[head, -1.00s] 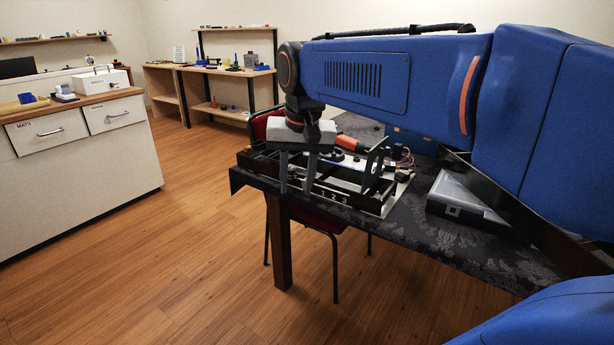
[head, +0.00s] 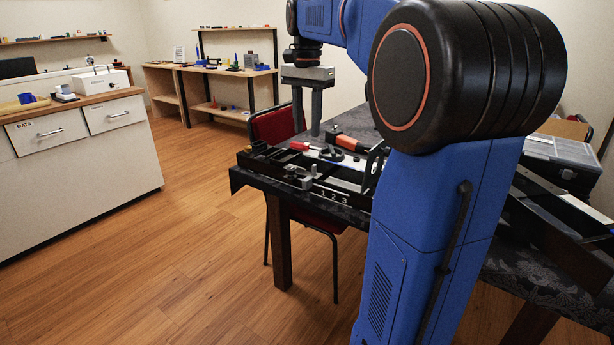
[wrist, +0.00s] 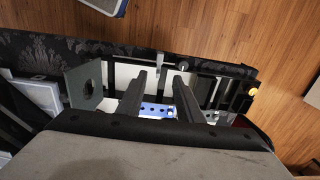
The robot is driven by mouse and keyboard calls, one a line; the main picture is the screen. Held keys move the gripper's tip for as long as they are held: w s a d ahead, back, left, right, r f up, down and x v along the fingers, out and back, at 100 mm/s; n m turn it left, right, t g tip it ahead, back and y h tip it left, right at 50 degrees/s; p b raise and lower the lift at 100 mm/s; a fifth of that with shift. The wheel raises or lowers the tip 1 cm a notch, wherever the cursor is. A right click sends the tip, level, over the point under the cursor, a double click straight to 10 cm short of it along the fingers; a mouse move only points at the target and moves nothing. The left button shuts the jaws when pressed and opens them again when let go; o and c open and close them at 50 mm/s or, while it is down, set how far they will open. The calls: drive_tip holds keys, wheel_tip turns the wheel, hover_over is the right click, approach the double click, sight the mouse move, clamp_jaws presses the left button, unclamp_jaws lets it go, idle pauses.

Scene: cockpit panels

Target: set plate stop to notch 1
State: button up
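A black framed fixture (head: 345,187) lies along the left end of the table, with the white numbers 1, 2, 3 on its front edge. A small grey block (head: 303,181) sits on the front rail, left of the number 1; it looks like the plate stop, but I cannot be sure. The fixture also shows in the wrist view (wrist: 206,90), where the numbers cannot be read. My gripper (head: 307,130) is raised above the fixture's far side, fingers down. In the wrist view its two fingers (wrist: 160,74) are apart with nothing between them.
An upright plate with a hole (wrist: 85,85) stands on the fixture. A red handle (head: 304,147) and an orange-handled tool (head: 350,143) lie around it. A grey case (head: 565,160) is at right. My arm hides the table's middle.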

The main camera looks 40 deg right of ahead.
sight(307, 179)
wheel_tip(307, 179, down, 16)
drive_tip(key=shift+r, duration=0.2)
idle(0.4)
clamp_jaws()
